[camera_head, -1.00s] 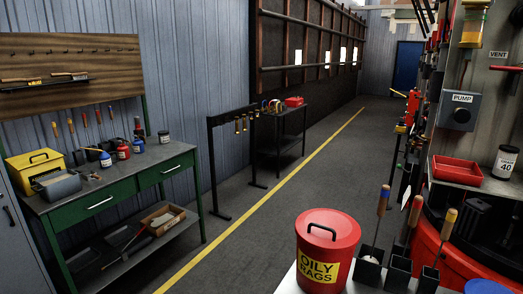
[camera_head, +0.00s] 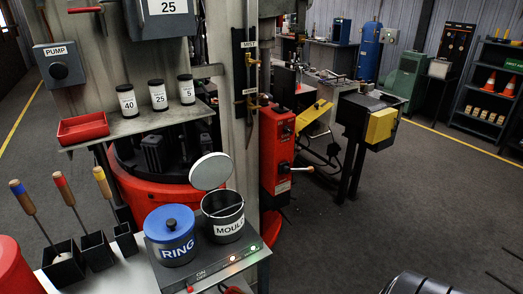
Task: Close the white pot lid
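The white pot lid (camera_head: 211,172) is raised and tilted above the back rim of a dark metal pot (camera_head: 223,214) with a label that begins "MOUL". The pot's mouth is open and a thin handle shows across it. The pot stands on the grey bench with lit lamps, just right of a blue pot (camera_head: 171,236) marked "RING", whose lid is on. How the white lid is joined to the pot is hard to see.
A grey shelf (camera_head: 145,122) with three labelled jars and a red tray (camera_head: 83,128) is behind the pots. Files in black holders (camera_head: 63,262) stand to the left. A red upright box (camera_head: 277,150) is to the right.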

